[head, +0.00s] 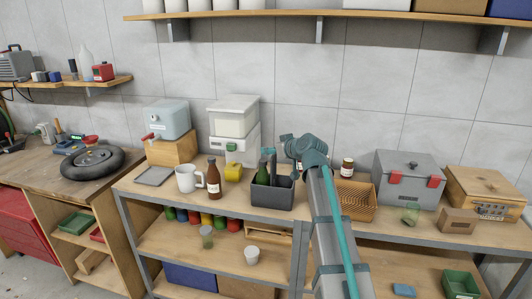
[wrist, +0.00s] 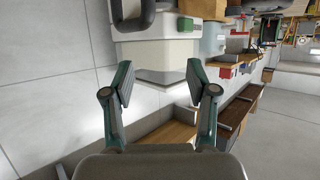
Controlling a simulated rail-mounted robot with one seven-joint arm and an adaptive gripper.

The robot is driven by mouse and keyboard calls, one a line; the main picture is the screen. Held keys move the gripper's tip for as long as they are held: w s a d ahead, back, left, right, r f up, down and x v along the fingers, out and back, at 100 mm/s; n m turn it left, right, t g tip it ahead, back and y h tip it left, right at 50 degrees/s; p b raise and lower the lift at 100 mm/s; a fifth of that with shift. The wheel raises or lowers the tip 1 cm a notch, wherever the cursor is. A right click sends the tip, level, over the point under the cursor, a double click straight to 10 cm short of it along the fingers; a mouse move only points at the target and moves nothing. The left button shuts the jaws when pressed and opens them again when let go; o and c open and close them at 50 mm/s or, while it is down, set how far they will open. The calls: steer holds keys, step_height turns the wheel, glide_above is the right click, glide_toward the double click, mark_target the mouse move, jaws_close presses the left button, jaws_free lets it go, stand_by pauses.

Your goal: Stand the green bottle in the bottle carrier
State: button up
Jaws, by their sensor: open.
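The dark grey bottle carrier (head: 272,197) stands on the workbench near its middle, with an upright dark divider or handle. The green bottle (head: 262,173) is upright at the carrier's left side. Its neck and shoulder show above the rim, and it appears to stand inside; its lower part is hidden by the front wall. My gripper (head: 287,143) is above and behind the carrier, apart from the bottle. In the wrist view my gripper (wrist: 159,84) is open, with nothing between its fingers.
A brown bottle (head: 213,179), white mug (head: 188,179) and yellow cup (head: 233,172) stand left of the carrier. A white container stack (head: 233,120) is behind. A wicker basket (head: 356,200) and grey toolbox (head: 409,180) stand to the right. A shelf (head: 320,14) runs overhead.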

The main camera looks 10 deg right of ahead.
steer(key=v, duration=0.4)
steer(key=s+a+f+m+g+h, duration=0.1)
steer(key=s+f+g, duration=0.15)
steer(key=f, duration=1.05)
steer(key=s+a+f+m+g, duration=0.1)
steer(key=s+f+g, duration=0.15)
steer(key=f, duration=1.05)
steer(key=s+a+f+g, duration=0.1)
steer(key=s+f, duration=0.4)
steer(key=f, duration=0.3)
steer(key=s+a+f+m+g, duration=0.1)
steer(key=s+f+g, duration=0.1)
steer(key=s+f, duration=0.4)
steer(key=s+a+f+g, duration=0.1)
steer(key=s+f, duration=0.2)
steer(key=f, duration=0.6)
steer(key=s+f+m+g+h, duration=0.1)
steer(key=s+f+g, duration=0.2)
steer(key=s+f, duration=0.65)
steer(key=s+f+g+h, duration=0.15)
steer(key=s+f, duration=0.45)
steer(key=s, duration=0.6)
steer(key=s+f+g, duration=0.2)
steer(key=s, duration=0.9)
steer(key=s+d+f+g+h, duration=0.1)
steer(key=s+f+g, duration=0.2)
steer(key=s, duration=0.7)
steer(key=shift+s+g+b, duration=0.3)
steer(key=shift+s+g, duration=0.05)
steer(key=shift+s, duration=0.05)
